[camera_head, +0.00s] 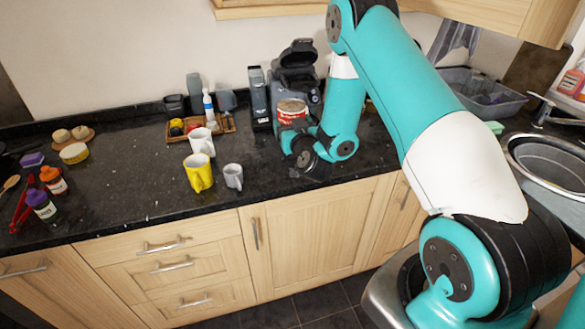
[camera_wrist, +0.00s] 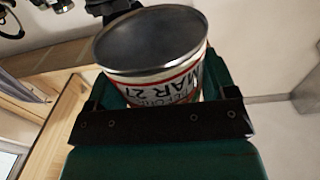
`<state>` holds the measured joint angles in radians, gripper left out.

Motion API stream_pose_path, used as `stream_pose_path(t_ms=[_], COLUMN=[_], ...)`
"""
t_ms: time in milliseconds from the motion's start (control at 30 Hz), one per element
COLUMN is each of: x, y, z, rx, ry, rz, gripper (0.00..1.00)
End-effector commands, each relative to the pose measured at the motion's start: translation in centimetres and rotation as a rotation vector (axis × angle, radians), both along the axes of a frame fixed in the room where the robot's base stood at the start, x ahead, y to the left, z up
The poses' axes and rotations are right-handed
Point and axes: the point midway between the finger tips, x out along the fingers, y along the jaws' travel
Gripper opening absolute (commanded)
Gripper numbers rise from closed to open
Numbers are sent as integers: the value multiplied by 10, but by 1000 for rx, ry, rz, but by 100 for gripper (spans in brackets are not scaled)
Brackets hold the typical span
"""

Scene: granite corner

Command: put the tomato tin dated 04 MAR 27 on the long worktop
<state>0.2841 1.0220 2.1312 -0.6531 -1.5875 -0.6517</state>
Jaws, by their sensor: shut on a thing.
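A tin with a red-and-white label (camera_head: 291,107) is in my gripper (camera_head: 292,127), over the back part of the long dark worktop (camera_head: 125,182). In the wrist view the tin (camera_wrist: 165,75) sits between the jaws, its dark grey round end facing the camera. Its label reads upside down, with "MAR 27" legible; the day is not clear. My gripper in the wrist view (camera_wrist: 160,118) is shut on the tin. Whether the tin's base touches the worktop is hidden by the gripper and wrist.
A black coffee machine (camera_head: 297,66) stands close behind the tin. Left are a grey mug (camera_head: 233,177), a yellow mug (camera_head: 198,173), a white mug (camera_head: 203,141) and a wooden tray (camera_head: 229,124). Farther left are bottles (camera_head: 53,180). Worktop between bottles and mugs is clear.

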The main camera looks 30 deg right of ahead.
Motion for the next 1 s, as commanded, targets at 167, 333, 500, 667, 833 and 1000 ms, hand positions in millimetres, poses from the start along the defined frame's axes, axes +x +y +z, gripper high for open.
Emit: stream_pose_path(t_ms=[167, 333, 500, 667, 833, 1000], x=[10, 12, 12, 12, 12, 12], y=[-13, -14, -13, -13, -12, -12], z=[38, 31, -8, -44, -85, -107], rx=[2, -1, -2, -1, -3, 0], ry=[1, 1, 2, 0, 2, 1], rz=[7, 13, 14, 15, 15, 15], gripper=[32, 32, 32, 32, 32, 32])
